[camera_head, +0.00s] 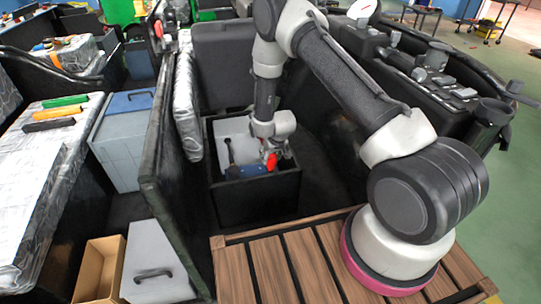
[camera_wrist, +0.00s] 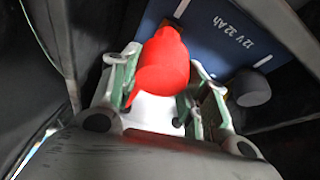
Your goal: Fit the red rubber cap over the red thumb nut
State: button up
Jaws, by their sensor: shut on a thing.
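The red rubber cap (camera_wrist: 162,68) is between the two fingers of my gripper (camera_wrist: 155,85), which is shut on it. In the head view my gripper (camera_head: 271,158) reaches down into a black open box, and the red of the cap (camera_head: 271,162) shows at its fingertips. The cap is over or beside the near edge of a blue battery (camera_wrist: 225,30) marked 12V 32Ah. Contact between cap and nut cannot be seen.
The battery's blue top also shows in the head view (camera_head: 247,171), inside the black box (camera_head: 257,199). A black rounded part (camera_wrist: 249,88) is right of the cap. The box walls and a tall dark panel (camera_head: 166,160) leave little room around my gripper.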

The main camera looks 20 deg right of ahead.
jog(key=shift+f, duration=1.8)
jog(key=o, duration=0.9)
jog(key=v, duration=1.2)
